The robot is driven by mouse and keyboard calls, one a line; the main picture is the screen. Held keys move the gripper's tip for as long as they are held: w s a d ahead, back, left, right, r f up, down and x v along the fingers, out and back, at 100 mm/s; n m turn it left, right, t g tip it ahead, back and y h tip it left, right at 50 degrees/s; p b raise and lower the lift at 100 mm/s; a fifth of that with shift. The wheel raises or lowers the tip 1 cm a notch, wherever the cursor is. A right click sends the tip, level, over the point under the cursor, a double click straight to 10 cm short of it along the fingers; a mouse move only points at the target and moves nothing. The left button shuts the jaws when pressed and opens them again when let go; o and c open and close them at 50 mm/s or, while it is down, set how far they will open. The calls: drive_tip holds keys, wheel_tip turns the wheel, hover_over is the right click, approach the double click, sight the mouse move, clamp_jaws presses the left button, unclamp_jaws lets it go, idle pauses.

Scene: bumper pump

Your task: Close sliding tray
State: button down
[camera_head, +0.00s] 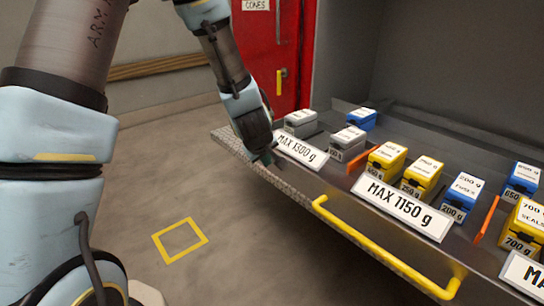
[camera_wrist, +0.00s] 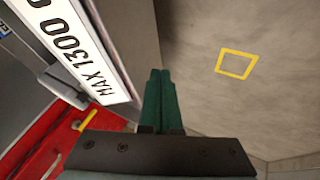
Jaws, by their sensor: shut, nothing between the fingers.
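The sliding tray (camera_head: 295,190) is a grey metal tray that runs from the centre to the right of the head view. It has a textured front edge and a yellow bar handle (camera_head: 385,250) on its front.
Yellow, blue and grey boxes (camera_head: 386,158) stand in the tray, split by orange dividers (camera_head: 485,220). A MAX 1150 g label (camera_head: 405,205) is on the front. A red door (camera_head: 275,60) is behind. Open floor with a yellow square (camera_head: 180,241) is at left.

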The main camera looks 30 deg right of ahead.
drive_tip(key=shift+w+d, duration=0.25)
drive_tip(key=shift+d, duration=0.8)
